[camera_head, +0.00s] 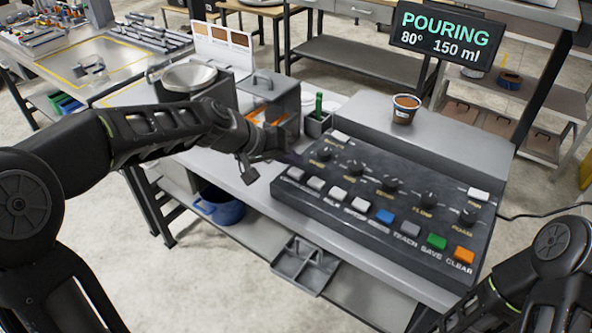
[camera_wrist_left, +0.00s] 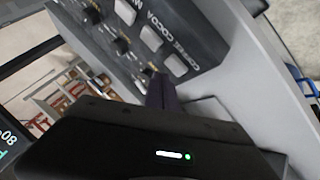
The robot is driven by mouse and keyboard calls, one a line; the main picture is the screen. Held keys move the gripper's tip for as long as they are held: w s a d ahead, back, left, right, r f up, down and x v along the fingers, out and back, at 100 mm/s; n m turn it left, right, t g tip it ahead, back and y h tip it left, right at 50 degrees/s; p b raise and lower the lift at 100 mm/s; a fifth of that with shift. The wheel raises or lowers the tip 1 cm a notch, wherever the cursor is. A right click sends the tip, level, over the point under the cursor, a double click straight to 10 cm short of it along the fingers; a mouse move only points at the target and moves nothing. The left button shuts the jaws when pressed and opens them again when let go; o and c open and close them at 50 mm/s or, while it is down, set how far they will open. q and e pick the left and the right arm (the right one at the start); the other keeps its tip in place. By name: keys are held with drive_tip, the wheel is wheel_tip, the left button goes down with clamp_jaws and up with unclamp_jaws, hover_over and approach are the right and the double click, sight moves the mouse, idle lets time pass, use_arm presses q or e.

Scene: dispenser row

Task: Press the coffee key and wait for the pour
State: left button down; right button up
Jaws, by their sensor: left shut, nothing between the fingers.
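The dark control panel (camera_head: 375,235) carries a front row of keys. The coffee key (camera_head: 296,173) is the white one at the left end; in the left wrist view the white coffee key (camera_wrist_left: 177,66) shows by its label. My left gripper (camera_head: 284,157) is shut and empty at the panel's left end, close to this key. Its dark fingers (camera_wrist_left: 162,92) point toward the key; I cannot tell whether they touch it. The display (camera_head: 445,37) reads POURING, 80°, 150 ml. A cup (camera_head: 404,110) with brown contents stands behind the panel. My right gripper is out of view.
A grey dispenser box (camera_head: 278,98), a metal bowl (camera_head: 188,77) and a colour card (camera_head: 222,48) stand behind my left arm. A blue pot (camera_head: 220,208) sits below the table. My right arm is at lower right.

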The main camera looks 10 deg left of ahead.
sight(292, 174)
use_arm(q)
drive_tip(key=shift+r+p, duration=1.65)
drive_tip(key=shift+r, duration=0.8)
